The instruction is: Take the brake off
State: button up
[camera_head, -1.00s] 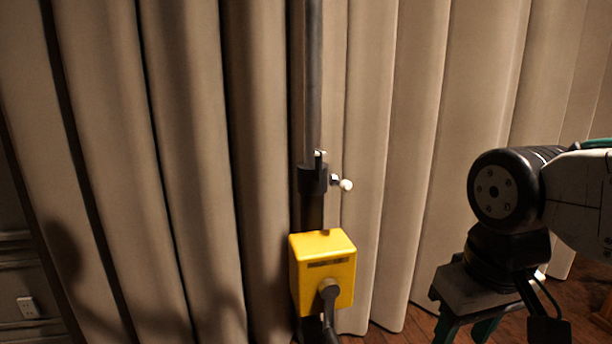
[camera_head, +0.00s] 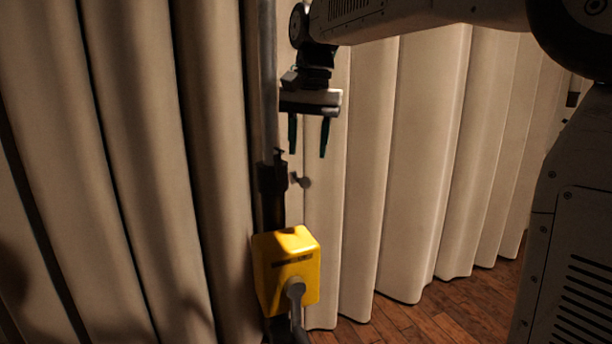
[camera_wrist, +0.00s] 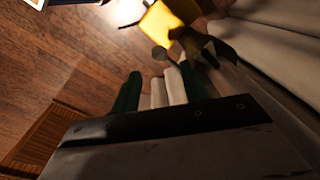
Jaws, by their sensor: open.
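A dark upright pole (camera_head: 269,90) stands in front of the curtain with a black collar (camera_head: 272,178) on it. A small knob (camera_head: 303,181) on a short stem sticks out to the right of the collar, now in shadow. A yellow box (camera_head: 287,268) sits lower on the pole. My gripper (camera_head: 308,154) is open and empty, pointing down just above the knob, apart from it.
A pleated beige curtain (camera_head: 420,160) hangs close behind the pole and my gripper. A dark cable (camera_head: 296,300) comes from the front of the yellow box. Wooden floor (camera_head: 440,315) is clear at the lower right.

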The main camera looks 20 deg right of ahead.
aim_at(306, 178)
jog(key=f, duration=0.7)
jog(key=shift+a, duration=0.2)
